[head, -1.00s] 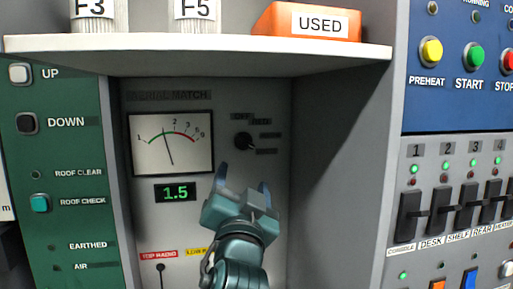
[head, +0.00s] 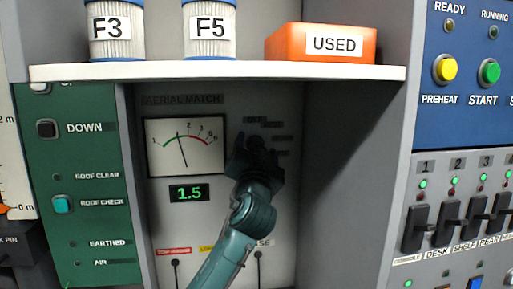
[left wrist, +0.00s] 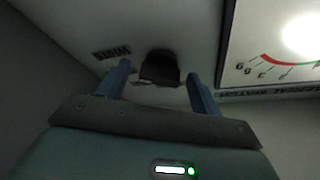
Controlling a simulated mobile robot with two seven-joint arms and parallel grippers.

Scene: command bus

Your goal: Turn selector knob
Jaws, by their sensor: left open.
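The selector knob is a dark round knob on the grey aerial match panel (head: 225,260). In the head view my left gripper (head: 248,145) covers it. In the left wrist view the knob (left wrist: 160,68) sits between the two blue fingers of my left gripper (left wrist: 160,85), a little beyond or level with their tips. The fingers are apart, with a gap on each side of the knob. I cannot tell contact. The labels around the knob are dark and hard to read. My right gripper is not in view.
A shelf (head: 150,72) juts out above the panel, carrying jars F3 (head: 118,30) and F5 (head: 210,30) and an orange USED box (head: 285,42). A meter (head: 185,150) and a 1.5 display (head: 189,193) are left of the knob. A grey side wall (head: 350,180) stands right.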

